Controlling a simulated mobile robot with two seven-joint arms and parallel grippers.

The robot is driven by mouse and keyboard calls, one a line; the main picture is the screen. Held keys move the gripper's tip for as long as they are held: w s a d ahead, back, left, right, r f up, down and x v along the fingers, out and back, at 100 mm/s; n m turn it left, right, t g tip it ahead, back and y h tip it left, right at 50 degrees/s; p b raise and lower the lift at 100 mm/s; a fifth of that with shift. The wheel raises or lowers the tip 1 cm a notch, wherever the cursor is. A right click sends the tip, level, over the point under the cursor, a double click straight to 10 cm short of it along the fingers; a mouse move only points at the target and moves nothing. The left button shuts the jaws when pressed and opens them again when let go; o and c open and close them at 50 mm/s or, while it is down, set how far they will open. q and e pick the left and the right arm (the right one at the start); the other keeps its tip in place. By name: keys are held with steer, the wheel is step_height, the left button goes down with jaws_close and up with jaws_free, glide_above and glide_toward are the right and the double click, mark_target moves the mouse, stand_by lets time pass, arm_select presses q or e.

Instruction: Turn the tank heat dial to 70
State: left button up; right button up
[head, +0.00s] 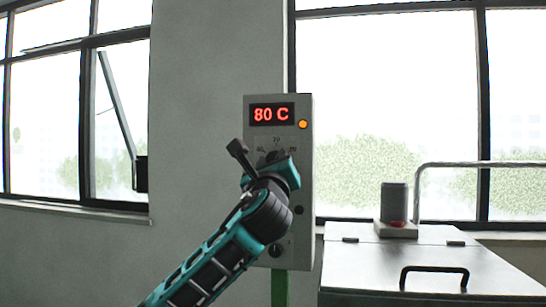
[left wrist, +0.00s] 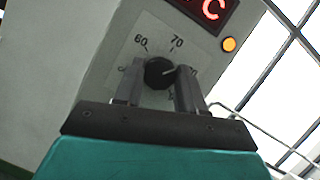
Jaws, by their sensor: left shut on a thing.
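The tank heat dial (left wrist: 160,73) is a round black knob on the grey control box (head: 306,170). In the left wrist view its light pointer mark aims right, toward the number at the right of the scale, which my finger partly covers. The marks 60 and 70 show above the knob. The red display (head: 272,114) reads 80 C. My left gripper (left wrist: 158,88) is shut on the dial, one finger on each side. In the head view my left gripper (head: 274,160) hides most of the dial. My right gripper is in neither view.
An orange lamp (head: 303,124) glows beside the display. More dark knobs (head: 299,210) sit lower on the box, which stands on a green post (head: 280,288). At right is a metal tank lid (head: 400,262) with a black handle (head: 434,271) and a grey device (head: 394,203).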

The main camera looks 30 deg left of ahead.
arm_select(q)
steer(key=shift+d+r+n+g+y+p, duration=0.1)
steer(key=shift+n+g+y+p, duration=0.45)
steer(key=shift+n, duration=1.05)
steer(key=shift+a+n+g+y+p, duration=0.1)
steer(key=shift+n+g+y+p, duration=0.2)
steer(key=shift+n+g+p, duration=0.9)
steer(key=shift+d+r+n+g+y+p, duration=0.1)
steer(key=shift+n+y+p, duration=0.35)
steer(key=shift+n, duration=1.55)
steer(key=shift+f, duration=0.1)
steer(key=o, duration=1.1)
steer(key=shift+c, duration=0.2)
steer(key=b+v, duration=0.1)
steer(key=v, duration=1.2)
steer(key=shift+w, duration=0.1)
